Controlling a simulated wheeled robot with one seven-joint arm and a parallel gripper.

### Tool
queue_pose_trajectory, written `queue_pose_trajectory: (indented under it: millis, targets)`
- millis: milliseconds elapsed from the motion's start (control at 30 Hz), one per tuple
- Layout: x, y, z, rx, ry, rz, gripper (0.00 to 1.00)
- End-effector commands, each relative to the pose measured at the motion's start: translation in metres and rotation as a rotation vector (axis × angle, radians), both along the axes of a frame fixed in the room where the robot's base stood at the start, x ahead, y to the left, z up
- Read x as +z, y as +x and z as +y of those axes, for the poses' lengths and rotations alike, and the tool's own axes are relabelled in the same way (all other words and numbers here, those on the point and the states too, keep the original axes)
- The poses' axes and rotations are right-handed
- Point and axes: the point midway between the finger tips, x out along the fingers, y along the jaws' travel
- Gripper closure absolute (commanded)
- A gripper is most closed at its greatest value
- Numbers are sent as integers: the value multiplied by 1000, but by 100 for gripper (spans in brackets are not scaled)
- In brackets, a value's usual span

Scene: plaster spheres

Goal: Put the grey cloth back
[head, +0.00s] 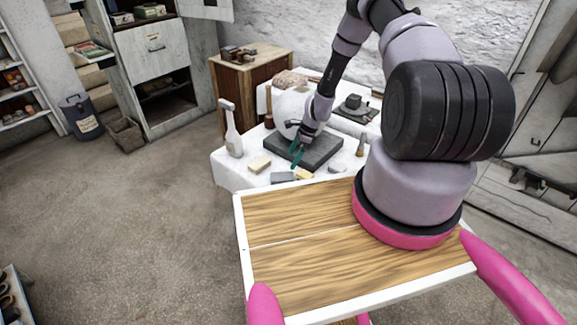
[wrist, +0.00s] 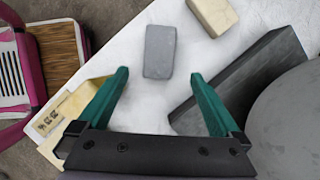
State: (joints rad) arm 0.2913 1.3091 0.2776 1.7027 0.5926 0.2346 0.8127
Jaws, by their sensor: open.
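The grey cloth (head: 283,177) looks like a small, flat, folded rectangle and lies on the white-covered table near its front edge. In the wrist view the grey cloth (wrist: 159,52) shows just beyond and between the green fingertips. My gripper (head: 297,154) is open and empty, with its fingers pointing down over the front of the dark slab. In the wrist view my gripper (wrist: 160,76) has its fingers wide apart, on either side of the cloth's near end. I cannot tell how high the fingertips are above the cloth.
A cream block (head: 260,164) lies left of the cloth, and a yellowish piece (head: 305,174) lies right of it. A dark slab (head: 318,153) lies behind, with a large white sphere (head: 288,107) by it.

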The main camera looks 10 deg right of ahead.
Motion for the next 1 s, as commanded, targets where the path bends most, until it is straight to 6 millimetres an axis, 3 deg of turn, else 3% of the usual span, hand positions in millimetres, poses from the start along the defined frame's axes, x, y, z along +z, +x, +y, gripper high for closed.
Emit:
queue_pose_trajectory:
  millis: [367,467,567,733,867,1000]
  targets:
    - [15,0,-5,4,-2,-4,0]
    - [34,8,-7,31,-9,-27,0]
    - [78,21,-11,101,-31,-80,0]
    - [187,36,-14,273,-86,-198,0]
    - [270,33,-14,403,-138,-283,0]
    - [353,16,-12,535,-197,-369,0]
